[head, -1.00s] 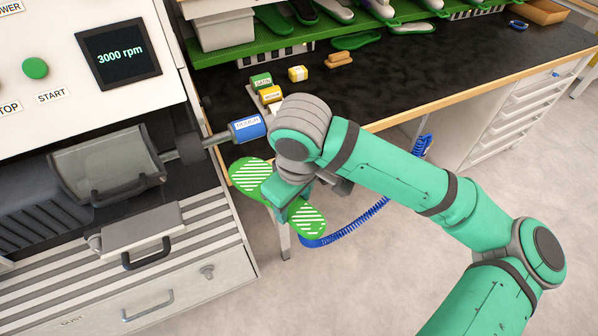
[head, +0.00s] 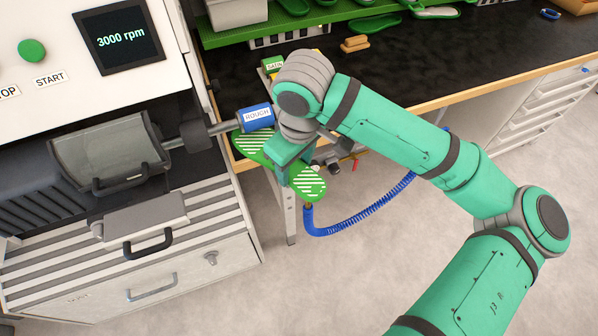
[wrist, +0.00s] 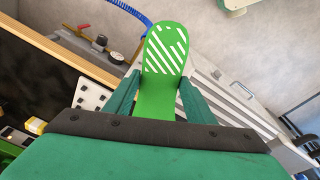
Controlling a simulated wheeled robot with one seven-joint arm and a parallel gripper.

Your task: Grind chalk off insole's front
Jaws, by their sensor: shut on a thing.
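The green insole (head: 309,184) has white chalk stripes on both of its ends. My gripper (head: 288,165) is shut on its middle, and the arm's wrist hides part of it. One striped end lies just below the blue grinding drum (head: 257,116) marked ROUGH; whether they touch I cannot tell. The other striped end points down and right. In the wrist view one striped end of the insole (wrist: 165,50) sticks out beyond the fingers of my gripper (wrist: 160,98); the drum is not seen there.
The grinding machine's display (head: 121,37) reads 3000 rpm. A dark workbench (head: 420,60) with shelves stands behind. A blue coiled hose (head: 365,213) hangs below the insole. The floor at front is clear.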

